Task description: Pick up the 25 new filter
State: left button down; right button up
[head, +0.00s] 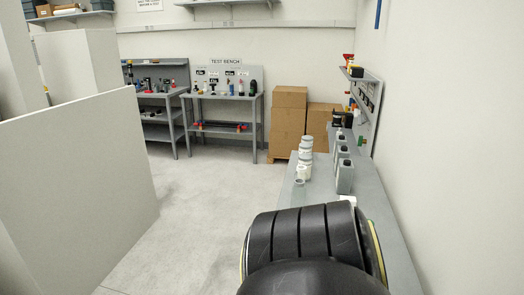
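No label reading 25 can be made out, so I cannot tell which thing is the 25 new filter. Several small white and grey cylinders (305,158) stand on the grey bench (376,208) along the right wall. They might be filters, but they are too small to identify. Neither of my grippers shows in the head view. A large black ribbed rounded part, likely my own arm, fills the bottom centre and hides the near part of the bench.
Several grey dark-topped containers (345,177) line the bench beside the cylinders. Cardboard boxes (289,113) are stacked at the back. The test bench (222,95) stands left of them. A pale partition (75,185) stands at left. The floor (205,195) between is clear.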

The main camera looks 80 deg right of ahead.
aim_at(306, 159)
jog(key=z, duration=1.4)
jog(key=i, duration=3.15)
jog(key=z, duration=1.3)
jog(key=i, duration=2.55)
jog(key=z, duration=3.5)
jog(key=k, duration=0.6)
jog(key=z, duration=0.05)
